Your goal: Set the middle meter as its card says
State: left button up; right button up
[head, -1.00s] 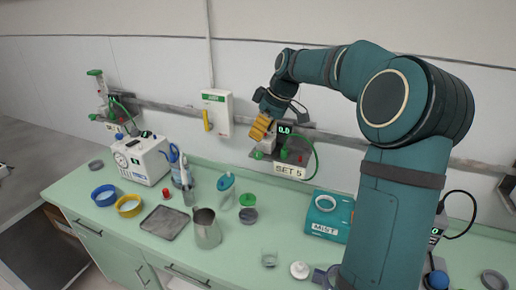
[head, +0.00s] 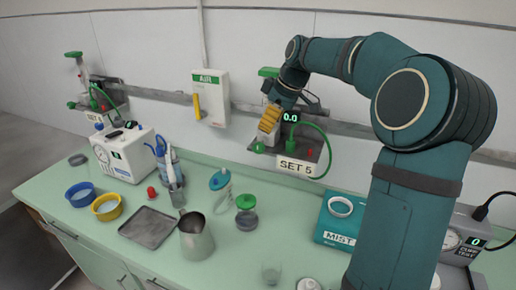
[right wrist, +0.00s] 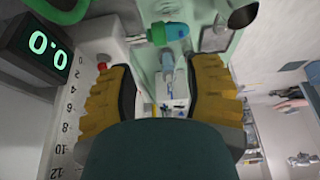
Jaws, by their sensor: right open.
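The middle meter hangs on the wall rail with a lit display (head: 291,117) reading 0.0. Its card (head: 297,167) below reads SET 5. A green knob (head: 259,146) shows at its lower left. My right gripper (head: 268,121), with yellow fingers, is at the meter's left part and hides some of it. In the right wrist view my right gripper (right wrist: 165,88) is open, its two fingers apart. The display (right wrist: 47,46) reads 0.0 there, beside a numbered scale (right wrist: 68,110). A green and blue knob-like part (right wrist: 168,33) lies beyond the fingers. My left gripper is not in view.
A second meter (head: 98,98) with its own card hangs at the left. A white AIR box (head: 210,97) is between them. The green counter below carries a steel jug (head: 195,238), a tray (head: 148,227) and a teal MIST device (head: 334,235).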

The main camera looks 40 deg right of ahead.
aim_at(259, 144)
jog(key=b+x, duration=0.1)
jog(key=x, duration=0.8)
jog(key=shift+w+a+f, duration=0.1)
jog(key=shift+f, duration=0.25)
grip_shut()
